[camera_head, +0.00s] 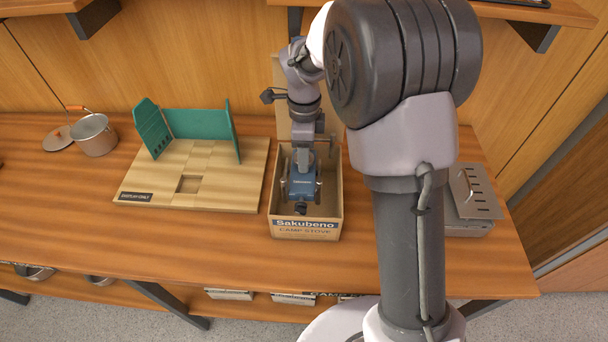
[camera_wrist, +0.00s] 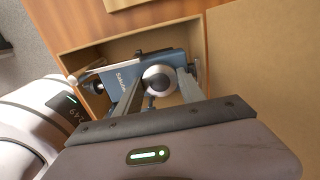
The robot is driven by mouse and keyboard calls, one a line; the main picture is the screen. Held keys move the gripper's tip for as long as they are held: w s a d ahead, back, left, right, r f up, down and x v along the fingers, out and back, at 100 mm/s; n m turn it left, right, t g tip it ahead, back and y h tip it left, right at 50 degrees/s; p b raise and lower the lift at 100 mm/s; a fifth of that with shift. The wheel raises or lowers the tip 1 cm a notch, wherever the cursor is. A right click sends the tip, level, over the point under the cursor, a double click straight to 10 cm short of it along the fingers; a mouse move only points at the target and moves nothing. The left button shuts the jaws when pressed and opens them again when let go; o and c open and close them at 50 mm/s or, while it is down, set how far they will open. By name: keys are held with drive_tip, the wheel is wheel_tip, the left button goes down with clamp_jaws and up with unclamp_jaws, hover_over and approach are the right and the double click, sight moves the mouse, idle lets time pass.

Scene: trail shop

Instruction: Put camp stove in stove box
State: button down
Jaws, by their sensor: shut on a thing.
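The blue camp stove (camera_head: 302,185) is inside the open cardboard stove box (camera_head: 306,229), within its walls. The box is marked "Sakubeno CAMP STOVE" and stands on the wooden counter with its back flap up. My gripper (camera_head: 309,160) reaches down into the box from behind and is shut on the stove. In the wrist view the fingers (camera_wrist: 158,92) close around the stove's round metal part, and the blue body (camera_wrist: 120,82) lies between the box walls (camera_wrist: 75,60). Whether the stove touches the box floor is hidden.
Left of the box is a wooden display base (camera_head: 225,190) with a green windscreen (camera_head: 200,124). A metal pot (camera_head: 93,135) stands farther left. A grey metal case (camera_head: 470,226) is at the right, partly behind my arm. The counter's front is clear.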

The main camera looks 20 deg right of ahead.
sight(305, 179)
wheel_tip(305, 179, down, 6)
drive_tip(key=shift+f+b, duration=0.1)
drive_tip(key=shift+b, duration=0.8)
drive_tip(key=c, duration=0.7)
unclamp_jaws()
drive_tip(key=shift+f, duration=0.1)
wheel_tip(305, 179, up, 12)
drive_tip(key=p, duration=0.3)
drive_tip(key=shift+f+p, duration=0.1)
drive_tip(key=shift+p, duration=0.3)
drive_tip(key=s+a+r+n+t, duration=0.1)
drive_tip(key=s+r+n+t, duration=0.1)
drive_tip(key=s+r+n, duration=0.45)
drive_tip(key=s+a+r+n+t+y, duration=0.1)
drive_tip(key=s+r+n+t, duration=0.1)
drive_tip(key=s+n, duration=0.3)
drive_tip(key=s+a+r+n+t+y, duration=0.1)
drive_tip(key=s+n, duration=0.4)
drive_tip(key=s, duration=0.8)
wheel_tip(305, 179, up, 2)
drive_tip(key=shift+s+a+r+n+t, duration=0.25)
drive_tip(key=shift+s+a+n+t, duration=0.1)
drive_tip(key=shift+a+t, duration=0.1)
